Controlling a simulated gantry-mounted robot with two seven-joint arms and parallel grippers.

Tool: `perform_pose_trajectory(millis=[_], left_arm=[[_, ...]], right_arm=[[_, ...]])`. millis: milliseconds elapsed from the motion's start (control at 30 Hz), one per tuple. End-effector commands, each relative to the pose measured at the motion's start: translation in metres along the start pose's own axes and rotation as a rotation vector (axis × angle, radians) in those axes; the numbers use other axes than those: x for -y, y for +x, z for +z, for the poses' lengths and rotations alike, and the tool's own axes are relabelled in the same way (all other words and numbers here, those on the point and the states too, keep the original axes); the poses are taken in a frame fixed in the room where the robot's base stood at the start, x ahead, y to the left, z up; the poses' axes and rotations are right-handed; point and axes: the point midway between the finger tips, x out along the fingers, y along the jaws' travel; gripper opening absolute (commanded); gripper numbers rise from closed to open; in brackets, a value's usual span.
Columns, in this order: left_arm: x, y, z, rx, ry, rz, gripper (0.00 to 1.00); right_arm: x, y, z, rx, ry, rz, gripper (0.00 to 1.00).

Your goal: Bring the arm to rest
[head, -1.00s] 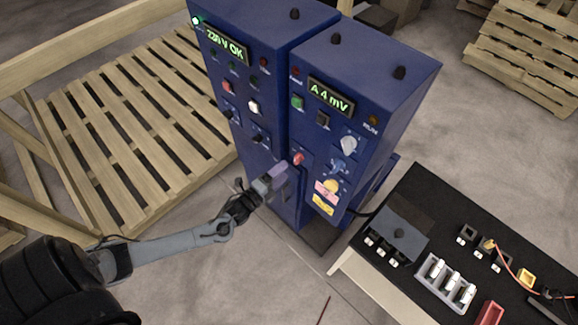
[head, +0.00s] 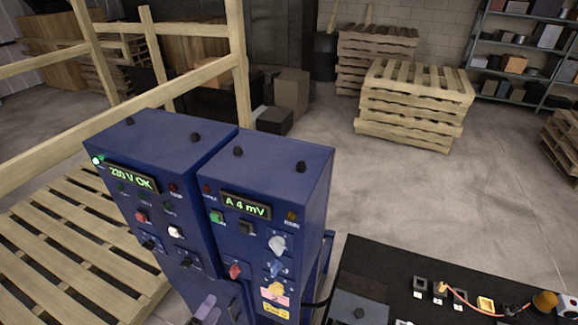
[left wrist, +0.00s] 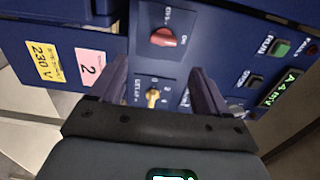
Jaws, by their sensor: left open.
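My left gripper (head: 207,310) shows only by its purplish fingertips at the bottom edge of the head view, in front of the blue cabinets; the rest of the arm is out of frame. In the left wrist view its two fingers (left wrist: 160,90) stand apart, open, with nothing held. They are in front of the right cabinet's panel (left wrist: 225,50). A yellow knob (left wrist: 153,97) appears between the fingers, and a red switch (left wrist: 165,38) is beyond it. Contact with the panel cannot be told. My right gripper is not in view.
The left cabinet (head: 150,125) and right cabinet (head: 285,160) stand side by side, displays lit. A black-topped table (head: 375,260) with small parts is at the lower right. A wooden pallet (head: 60,245) lies at left below a wooden rail (head: 190,80). Open floor (head: 400,190) lies behind.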

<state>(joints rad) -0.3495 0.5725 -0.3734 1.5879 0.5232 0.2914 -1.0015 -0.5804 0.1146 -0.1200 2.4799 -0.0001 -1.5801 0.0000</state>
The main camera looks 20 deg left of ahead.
Motion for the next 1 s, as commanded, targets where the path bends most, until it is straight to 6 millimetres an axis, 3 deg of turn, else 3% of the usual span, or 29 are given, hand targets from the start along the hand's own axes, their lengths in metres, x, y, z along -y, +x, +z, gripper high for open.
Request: perform_pose_trajectory(millis=[100,267,567,733,1000], left_arm=[[-0.010,-0.015,-0.016,0.025,-0.060,0.015,0.77],[0.018,-0.020,-0.060,0.073,-0.271,0.043,0.77],[0.053,-0.040,-0.114,0.247,-0.835,0.428,0.77],[0.073,-0.073,-0.132,0.395,-1.059,0.670,0.77],[0.084,-0.134,-0.138,0.688,-1.191,0.943,0.77]], right_arm=[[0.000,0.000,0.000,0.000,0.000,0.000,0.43],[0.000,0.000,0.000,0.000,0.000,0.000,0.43],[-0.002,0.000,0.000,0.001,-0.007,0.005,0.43],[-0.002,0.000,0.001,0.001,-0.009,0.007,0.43],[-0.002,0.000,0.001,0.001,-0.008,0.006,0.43]])
